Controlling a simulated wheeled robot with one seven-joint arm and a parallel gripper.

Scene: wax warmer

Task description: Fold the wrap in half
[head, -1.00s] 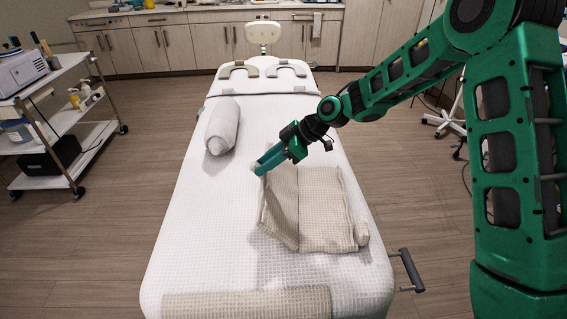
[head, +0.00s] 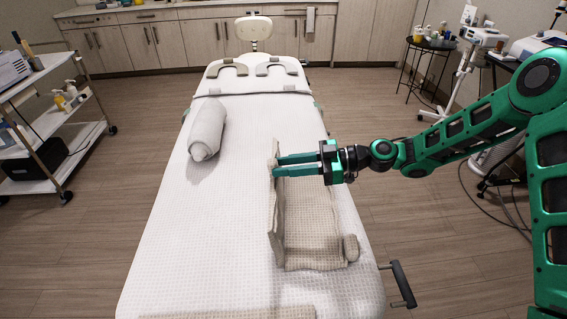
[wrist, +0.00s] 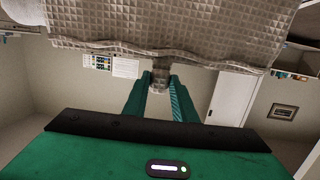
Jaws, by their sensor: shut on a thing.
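The beige waffle-weave wrap (head: 315,225) lies on the right side of the white treatment bed. Its left part stands up as a raised flap (head: 276,215), while the right part lies flat with a rolled bit at its lower right corner. My gripper (head: 276,168) reaches in from the right above the flat part and is shut on the far upper edge of the raised flap. In the wrist view the wrap (wrist: 160,25) hangs across the top, and a pinched bit of it sits between the fingertips (wrist: 160,78).
A rolled towel (head: 207,130) lies on the bed (head: 170,235) to the left of the wrap. A beige strip of cloth (head: 240,313) lies at the near end. A handle (head: 402,283) sticks out at the bed's right edge.

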